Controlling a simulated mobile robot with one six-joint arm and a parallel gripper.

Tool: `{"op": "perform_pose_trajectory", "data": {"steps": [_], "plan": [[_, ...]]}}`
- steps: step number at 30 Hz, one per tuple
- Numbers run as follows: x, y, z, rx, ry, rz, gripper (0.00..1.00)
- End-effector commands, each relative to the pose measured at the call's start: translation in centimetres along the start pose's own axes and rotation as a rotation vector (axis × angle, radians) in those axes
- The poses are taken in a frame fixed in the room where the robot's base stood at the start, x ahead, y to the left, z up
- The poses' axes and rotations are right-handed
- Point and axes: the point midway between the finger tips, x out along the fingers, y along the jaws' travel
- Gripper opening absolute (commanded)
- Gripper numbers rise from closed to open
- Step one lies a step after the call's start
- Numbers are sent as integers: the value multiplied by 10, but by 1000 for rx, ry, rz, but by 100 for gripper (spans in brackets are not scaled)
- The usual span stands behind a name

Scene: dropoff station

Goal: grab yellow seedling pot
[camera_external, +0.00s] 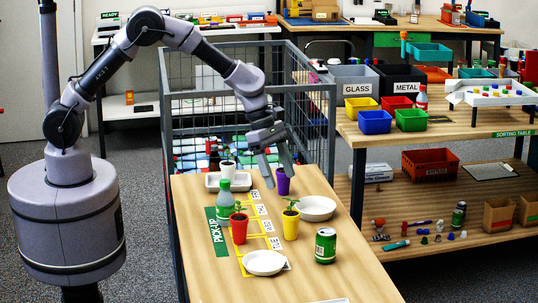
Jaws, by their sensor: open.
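The yellow seedling pot (290,226) stands upright on the wooden table, with a small green seedling in it. My gripper (281,180) is open and points down over the table, behind the yellow pot in the picture. Its fingers are at the purple pot (283,186), and I cannot tell whether they touch it. A red pot (239,229) with a seedling stands left of the yellow pot.
A white bowl (318,208) is close to the right of the yellow pot. A green can (325,246), a plate (265,263) and a green bottle (224,204) stand nearby. A wire cage (328,130) borders the table's far end. The table's front right is mostly clear.

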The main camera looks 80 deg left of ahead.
Motion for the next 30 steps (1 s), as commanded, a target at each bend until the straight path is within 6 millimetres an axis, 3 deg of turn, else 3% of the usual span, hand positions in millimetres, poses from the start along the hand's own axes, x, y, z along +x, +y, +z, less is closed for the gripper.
{"op": "perform_pose_trajectory", "data": {"steps": [1, 4, 11, 18, 25, 30], "plan": [[22, 0, -4, 1, 2, -2, 71], [47, -1, -3, 3, 2, -1, 71], [72, 0, -2, 4, 1, 1, 71], [116, -1, -7, 6, 2, 0, 71], [118, -1, -5, 5, 1, 1, 71], [118, 0, -5, 5, 1, 1, 37]]}}
